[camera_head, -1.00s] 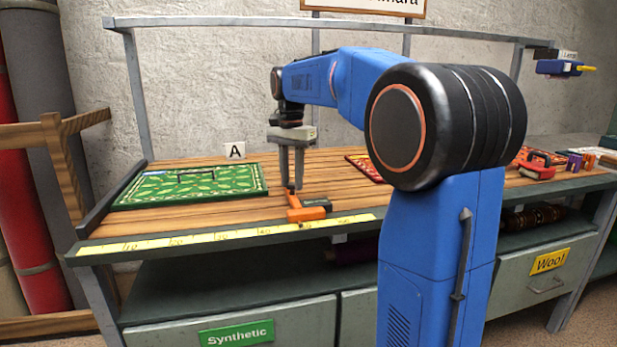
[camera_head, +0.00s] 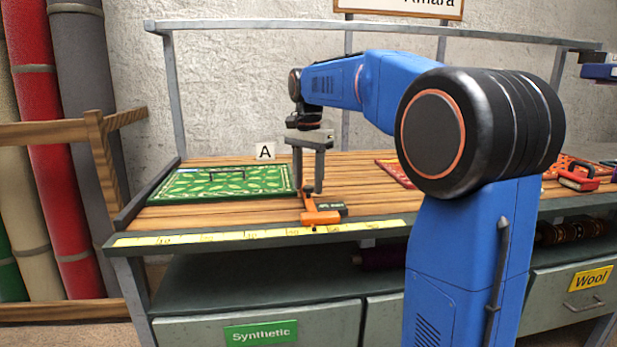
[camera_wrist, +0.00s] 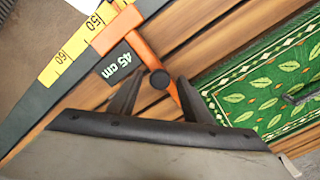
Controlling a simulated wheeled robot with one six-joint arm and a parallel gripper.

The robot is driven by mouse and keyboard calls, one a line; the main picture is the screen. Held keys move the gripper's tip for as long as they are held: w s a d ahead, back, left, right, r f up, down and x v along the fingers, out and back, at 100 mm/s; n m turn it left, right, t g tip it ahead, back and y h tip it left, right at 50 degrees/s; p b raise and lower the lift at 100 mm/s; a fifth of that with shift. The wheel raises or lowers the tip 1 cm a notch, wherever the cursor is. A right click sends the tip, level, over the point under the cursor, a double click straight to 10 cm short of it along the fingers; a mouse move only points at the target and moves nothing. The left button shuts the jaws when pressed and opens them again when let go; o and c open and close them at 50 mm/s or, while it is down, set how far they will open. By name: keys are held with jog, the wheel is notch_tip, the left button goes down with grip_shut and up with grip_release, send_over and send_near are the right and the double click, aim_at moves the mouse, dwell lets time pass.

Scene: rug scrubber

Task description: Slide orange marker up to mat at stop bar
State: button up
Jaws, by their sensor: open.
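The orange marker (camera_head: 322,217) sits at the bench's front edge on the yellow ruler, its orange arm pointing back. In the wrist view, the marker (camera_wrist: 128,38) has a "45 cm" label and a black knob (camera_wrist: 160,79). My gripper (camera_head: 310,190) is open, fingers down over the arm. In the wrist view, the fingers of my gripper (camera_wrist: 157,86) appear on either side of the knob; I cannot tell whether they touch it. The green leaf-pattern mat (camera_head: 225,183) lies flat, left of the marker with a small gap. The dark stop bar (camera_head: 137,203) runs along the bench's left end.
The yellow ruler (camera_head: 200,238) runs along the front edge. A card marked A (camera_head: 265,151) stands behind the mat. A red patterned mat (camera_head: 394,172) lies to the right, partly behind my arm. Wood planks between it and the marker are clear.

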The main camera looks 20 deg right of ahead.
notch_tip(320, 180, up, 17)
jog(key=shift+r, duration=0.2)
dwell(0.4)
